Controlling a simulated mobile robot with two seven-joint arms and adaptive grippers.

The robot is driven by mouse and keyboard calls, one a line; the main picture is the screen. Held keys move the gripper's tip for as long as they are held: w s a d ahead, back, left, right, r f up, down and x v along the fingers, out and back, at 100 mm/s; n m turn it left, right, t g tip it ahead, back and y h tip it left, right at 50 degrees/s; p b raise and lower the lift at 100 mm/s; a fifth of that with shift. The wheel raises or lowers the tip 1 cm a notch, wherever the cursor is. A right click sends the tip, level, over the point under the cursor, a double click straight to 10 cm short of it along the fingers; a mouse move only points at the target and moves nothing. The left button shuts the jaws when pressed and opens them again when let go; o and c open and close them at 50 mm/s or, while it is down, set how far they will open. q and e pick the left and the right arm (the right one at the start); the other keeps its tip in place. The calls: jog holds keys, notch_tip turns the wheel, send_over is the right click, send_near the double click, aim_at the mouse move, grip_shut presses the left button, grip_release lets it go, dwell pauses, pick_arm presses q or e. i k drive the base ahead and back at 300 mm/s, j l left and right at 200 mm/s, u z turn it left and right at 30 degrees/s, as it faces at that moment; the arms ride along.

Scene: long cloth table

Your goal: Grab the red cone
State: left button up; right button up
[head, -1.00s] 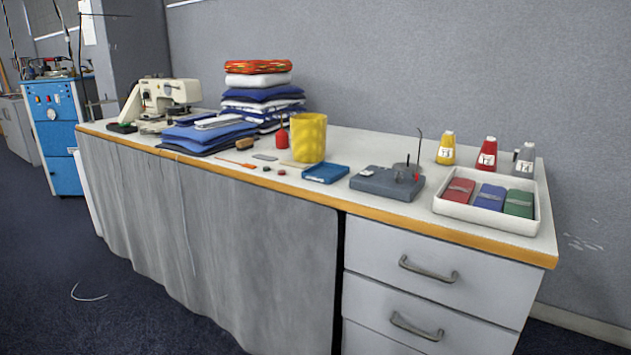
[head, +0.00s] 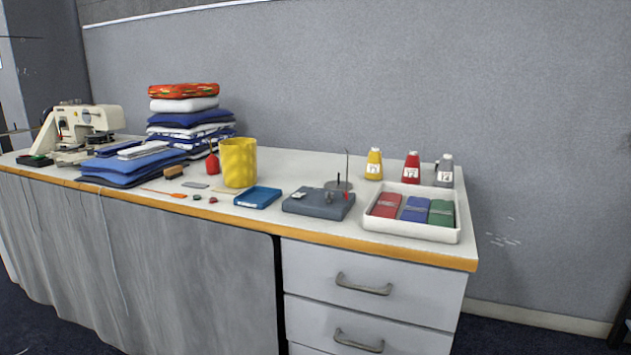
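The red cone (head: 411,168) stands upright at the back right of the long table (head: 300,178), with a white label on its front. A yellow cone (head: 374,164) stands to its left and a grey cone (head: 445,171) to its right, all behind a white tray. A small red bottle with a thin spout (head: 212,163) stands farther left, beside the cloth stack. Neither of my grippers is in view.
The white tray (head: 372,223) holds red, blue and green packs in front of the cones. A yellow cup (head: 239,163), blue box (head: 258,197), folded cloths (head: 130,166) and sewing machine (head: 85,122) fill the left.

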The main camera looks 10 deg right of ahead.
aim_at(411, 171)
jog(key=l+u, duration=0.1)
jog(key=l, duration=1.3)
jog(key=k+l, duration=0.15)
jog(key=l, duration=1.25)
jog(key=i+u, duration=0.05)
